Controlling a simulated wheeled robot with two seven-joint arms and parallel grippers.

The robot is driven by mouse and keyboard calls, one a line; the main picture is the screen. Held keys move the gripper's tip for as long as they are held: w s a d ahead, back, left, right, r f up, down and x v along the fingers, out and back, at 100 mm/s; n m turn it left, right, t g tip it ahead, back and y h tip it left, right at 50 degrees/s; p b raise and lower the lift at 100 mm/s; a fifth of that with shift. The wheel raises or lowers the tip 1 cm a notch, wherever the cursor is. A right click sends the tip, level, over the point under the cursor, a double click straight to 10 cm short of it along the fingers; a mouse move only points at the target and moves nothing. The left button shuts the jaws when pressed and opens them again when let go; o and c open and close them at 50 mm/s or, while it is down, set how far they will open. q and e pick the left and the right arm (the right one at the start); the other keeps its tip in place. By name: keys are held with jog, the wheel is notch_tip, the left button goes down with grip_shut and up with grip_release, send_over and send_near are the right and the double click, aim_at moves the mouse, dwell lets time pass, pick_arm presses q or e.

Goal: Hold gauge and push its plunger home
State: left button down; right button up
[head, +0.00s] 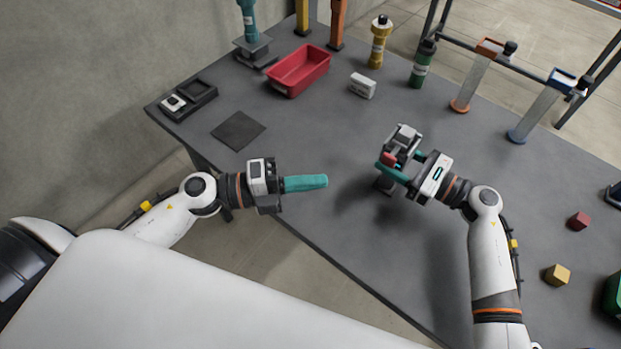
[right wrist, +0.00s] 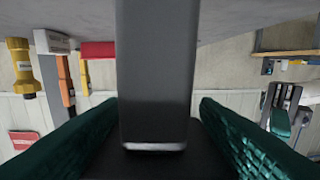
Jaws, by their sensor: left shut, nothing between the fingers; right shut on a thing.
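The gauge (head: 404,136) is a grey body with a red part (head: 388,158), the plunger as far as I can tell, on its left side. My right gripper (head: 390,170) is shut on it. In the right wrist view the gauge's dark grey body (right wrist: 155,75) stands between the two green fingers and hides the middle. A dark piece below it shows partly; I cannot tell whether the gauge touches the table. My left gripper (head: 326,181) is shut and empty, its teal fingers together, pointing right toward the gauge with a clear gap between.
A red bin (head: 299,72), a white box (head: 362,86), a yellow bottle (head: 379,42) and a green bottle (head: 422,65) stand at the back. A dark mat (head: 238,131) lies left. A red cube (head: 578,221) and a yellow cube (head: 557,274) lie right. The table's middle is clear.

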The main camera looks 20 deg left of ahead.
jog(key=o, duration=1.5)
jog(key=b+v, duration=0.3)
jog(key=v, duration=1.7)
